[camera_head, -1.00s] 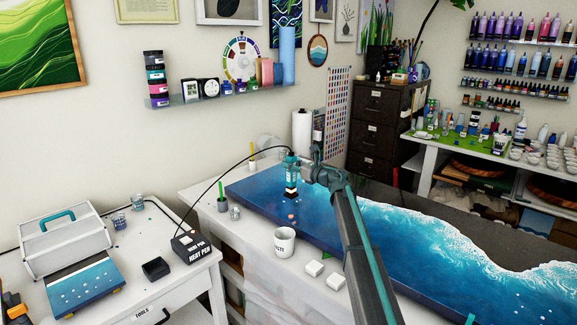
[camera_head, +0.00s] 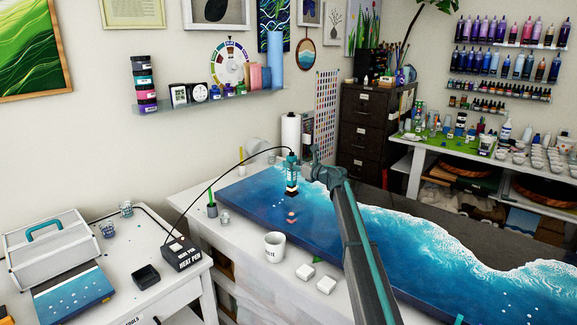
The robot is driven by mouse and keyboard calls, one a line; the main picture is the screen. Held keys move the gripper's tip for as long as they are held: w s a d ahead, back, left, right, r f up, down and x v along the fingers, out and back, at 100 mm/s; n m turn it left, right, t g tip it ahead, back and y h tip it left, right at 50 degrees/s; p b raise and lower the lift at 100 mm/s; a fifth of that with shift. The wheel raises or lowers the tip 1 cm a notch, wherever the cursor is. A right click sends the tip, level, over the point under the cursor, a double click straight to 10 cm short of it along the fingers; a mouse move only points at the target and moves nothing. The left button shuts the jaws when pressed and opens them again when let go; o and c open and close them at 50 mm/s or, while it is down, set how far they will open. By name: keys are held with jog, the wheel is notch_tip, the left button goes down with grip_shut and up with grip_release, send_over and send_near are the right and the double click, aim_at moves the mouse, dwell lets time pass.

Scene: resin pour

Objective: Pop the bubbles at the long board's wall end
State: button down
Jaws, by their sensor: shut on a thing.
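The long board (camera_head: 235,200) lies on the white bench, with dark blue resin at its wall end and white wave foam along its middle. A few small pale dots, like bubbles (camera_head: 279,201), show on the blue by that end. My gripper (camera_head: 292,157) is shut on the teal and black heat pen (camera_head: 291,172), held upright over the board's wall end. The pen's tip is close above the surface, just right of the dots; whether it touches cannot be told. A thin black cable runs from the pen to the heat pen box (camera_head: 182,254).
A white cup (camera_head: 275,246) and two small white blocks (camera_head: 305,272) stand along the board's near edge. A green stick in a grey pot (camera_head: 212,208) and a paper roll (camera_head: 290,133) stand near the wall end. A small bubbled board (camera_head: 72,298) is at lower left.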

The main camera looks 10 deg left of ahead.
jog(key=shift+s+a+p, duration=1.35)
jog(key=shift+s+a, duration=0.25)
jog(key=shift+a, duration=2.9)
jog(key=shift+w+d+b, duration=1.2)
jog(key=shift+w+d, duration=1.8)
jog(key=shift+w, duration=1.2)
notch_tip(320, 180, up, 8)
jog(key=p, duration=0.2)
jog(key=shift+s, duration=0.15)
jog(key=shift+a, duration=0.1)
